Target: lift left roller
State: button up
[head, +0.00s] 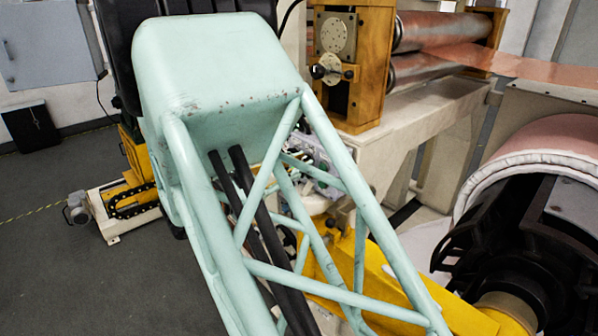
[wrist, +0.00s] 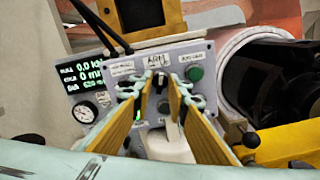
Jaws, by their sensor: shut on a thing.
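In the wrist view a grey control panel (wrist: 195,58) fills the middle. A small dark knob (wrist: 160,80) sits on it under a handwritten label. My gripper (wrist: 160,84) has its two yellow-sided fingers on either side of this knob, shut on it. The fingers hide part of the panel's lower half. In the head view two metal rollers (head: 440,30) lie one above the other, with copper foil (head: 535,72) running out to the right. I cannot tell which roller is the left one. My gripper is mostly hidden behind my arm there.
A large copper roll (head: 560,140) on a dark core stands at the right, near a yellow beam (head: 375,285). The floor at left is open.

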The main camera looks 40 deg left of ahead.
jog(key=shift+m+b, duration=1)
jog(key=shift+b, duration=0.2)
jog(key=o, duration=0.5)
jog(key=shift+s+a, duration=0.4)
jog(key=shift+s, duration=1.55)
jog(key=shift+s+a, duration=0.35)
jog(key=shift+s, duration=1.65)
jog(key=shift+s+a, duration=0.4)
jog(key=shift+s, duration=1.55)
jog(key=shift+w, duration=0.1)
